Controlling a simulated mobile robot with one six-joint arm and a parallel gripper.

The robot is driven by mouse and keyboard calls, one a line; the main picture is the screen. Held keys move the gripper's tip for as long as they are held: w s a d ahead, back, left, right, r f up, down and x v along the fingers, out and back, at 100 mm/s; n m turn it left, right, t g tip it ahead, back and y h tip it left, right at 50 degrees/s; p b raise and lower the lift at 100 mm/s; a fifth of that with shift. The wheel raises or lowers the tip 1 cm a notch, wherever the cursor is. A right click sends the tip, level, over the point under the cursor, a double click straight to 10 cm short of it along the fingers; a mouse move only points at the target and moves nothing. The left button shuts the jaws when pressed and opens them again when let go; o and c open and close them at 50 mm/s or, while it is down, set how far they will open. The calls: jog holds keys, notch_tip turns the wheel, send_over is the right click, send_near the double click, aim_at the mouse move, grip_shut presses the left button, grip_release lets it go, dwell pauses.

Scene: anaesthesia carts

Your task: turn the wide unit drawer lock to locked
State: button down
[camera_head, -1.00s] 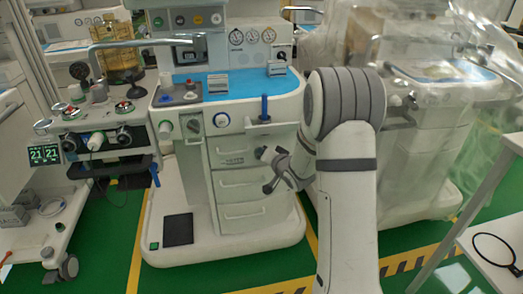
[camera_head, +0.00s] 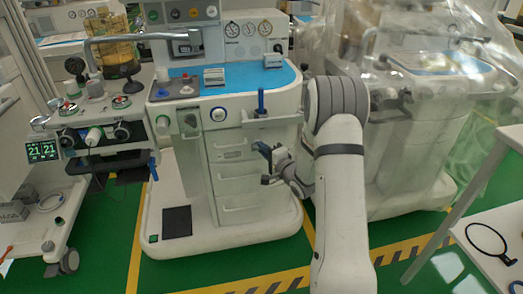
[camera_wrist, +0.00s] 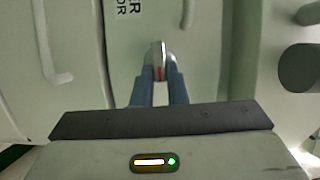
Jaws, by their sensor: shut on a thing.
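The drawer lock (camera_wrist: 159,50) is a small silver round knob with a red mark, on a pale drawer front in the wrist view. My gripper (camera_wrist: 161,74) has its two blue-grey fingers on either side of the knob and is shut on it. The fingertips hide part of the lock. In the head view my gripper (camera_head: 266,162) is at the right side of the drawer fronts (camera_head: 235,172) of the wide blue-topped unit. The lock itself cannot be made out there.
A drawer handle (camera_wrist: 48,50) stands out at left in the wrist view, and a dark round part (camera_wrist: 300,68) lies at right. In the head view a plastic-covered cart (camera_head: 425,140) stands close to the right of my arm. A white table (camera_head: 490,235) is at lower right.

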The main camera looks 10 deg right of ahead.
jog(key=shift+w+a+r+m+y, duration=0.1)
jog(key=shift+a+r+m+y, duration=0.05)
jog(key=shift+m+y, duration=0.15)
dwell(0.4)
jog(key=c, duration=1.5)
grip_release()
jog(key=shift+o, duration=0.3)
jog(key=shift+f, duration=0.25)
jog(key=p+v, duration=0.1)
jog(key=v, duration=0.6)
jog(key=shift+s, duration=0.4)
